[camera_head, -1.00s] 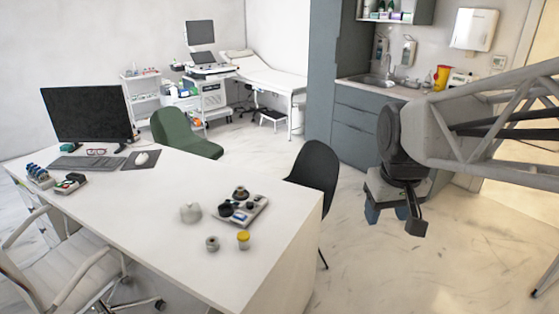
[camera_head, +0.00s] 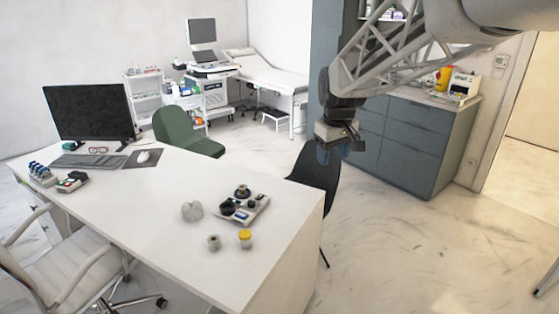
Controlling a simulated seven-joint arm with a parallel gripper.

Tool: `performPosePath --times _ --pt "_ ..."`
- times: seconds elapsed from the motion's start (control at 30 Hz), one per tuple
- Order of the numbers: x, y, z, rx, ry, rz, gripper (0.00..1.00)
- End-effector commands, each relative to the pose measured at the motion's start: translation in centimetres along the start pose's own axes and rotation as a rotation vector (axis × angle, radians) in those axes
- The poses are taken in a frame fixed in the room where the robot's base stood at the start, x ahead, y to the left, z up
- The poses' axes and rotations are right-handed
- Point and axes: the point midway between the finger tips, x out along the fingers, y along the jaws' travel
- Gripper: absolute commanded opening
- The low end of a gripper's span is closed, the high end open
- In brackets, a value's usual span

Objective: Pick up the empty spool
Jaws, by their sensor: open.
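A small grey-beige round piece (camera_head: 214,242) stands on the white desk near its front edge. It looks like the empty spool, but it is too small to be sure. My gripper (camera_head: 336,153) is open and empty. In the picture it is above and to the right of the desk items, in front of the black chair's back. It is well apart from the small piece.
Beside the piece are a yellow-topped jar (camera_head: 245,239), a whitish rounded object (camera_head: 192,211) and a tray (camera_head: 262,204) with dark round items. A monitor (camera_head: 90,112) and keyboard (camera_head: 88,161) stand at the desk's far left. A black chair (camera_head: 316,180) stands at the desk's right end.

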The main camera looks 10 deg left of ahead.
Motion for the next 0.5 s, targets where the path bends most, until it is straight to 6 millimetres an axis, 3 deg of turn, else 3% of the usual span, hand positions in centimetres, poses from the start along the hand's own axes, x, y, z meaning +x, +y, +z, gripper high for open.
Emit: performPosePath --times 0.5 --pt "5.1 -0.1 -12.2 -0.193 -0.026 -0.022 0.55"
